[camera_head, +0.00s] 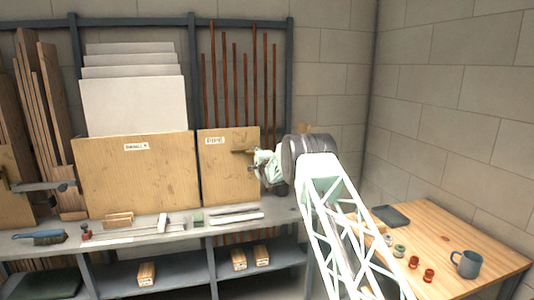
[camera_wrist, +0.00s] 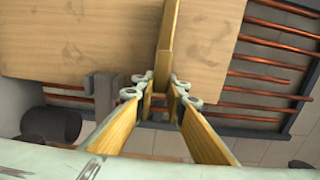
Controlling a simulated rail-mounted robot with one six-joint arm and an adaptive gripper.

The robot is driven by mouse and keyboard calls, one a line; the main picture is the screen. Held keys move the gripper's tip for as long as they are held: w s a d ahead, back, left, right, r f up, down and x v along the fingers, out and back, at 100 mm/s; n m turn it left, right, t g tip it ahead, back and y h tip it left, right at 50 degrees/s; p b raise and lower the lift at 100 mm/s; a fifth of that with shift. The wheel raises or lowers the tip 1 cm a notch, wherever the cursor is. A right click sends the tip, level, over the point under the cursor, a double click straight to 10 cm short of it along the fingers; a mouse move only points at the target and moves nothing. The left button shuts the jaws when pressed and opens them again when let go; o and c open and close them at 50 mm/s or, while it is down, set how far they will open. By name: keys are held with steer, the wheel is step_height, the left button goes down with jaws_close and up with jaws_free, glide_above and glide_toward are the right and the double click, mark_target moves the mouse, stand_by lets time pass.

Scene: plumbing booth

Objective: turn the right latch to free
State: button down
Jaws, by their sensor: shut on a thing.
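The right wooden panel (camera_head: 222,178) stands upright on the rack's shelf, with a small label near its top. The right latch, a narrow yellow-brown bar (camera_head: 243,151), lies roughly level across the panel's right part. In the wrist view the latch (camera_wrist: 167,40) runs from the top edge down to between my fingertips, with the panel (camera_wrist: 95,45) behind it. My gripper (camera_wrist: 160,92) is shut on the latch's near end. In the head view my gripper (camera_head: 258,162) is at the panel's right edge, and my wrist hides the latch's mount.
A wider labelled panel (camera_head: 135,172) stands left of it. Copper pipes (camera_head: 240,70) stand behind. Small tools and blocks lie on the grey shelf (camera_head: 185,232) below. A wooden table (camera_head: 450,235) with a mug (camera_head: 467,264) and small parts is at the right.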

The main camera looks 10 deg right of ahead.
stand_by(0.3)
steer(key=c, duration=2.6)
jaws_free()
steer(key=shift+s, duration=0.1)
steer(key=s+d, duration=0.2)
steer(key=s, duration=0.9)
steer(key=shift+s, duration=0.3)
steer(key=shift+r, duration=0.1)
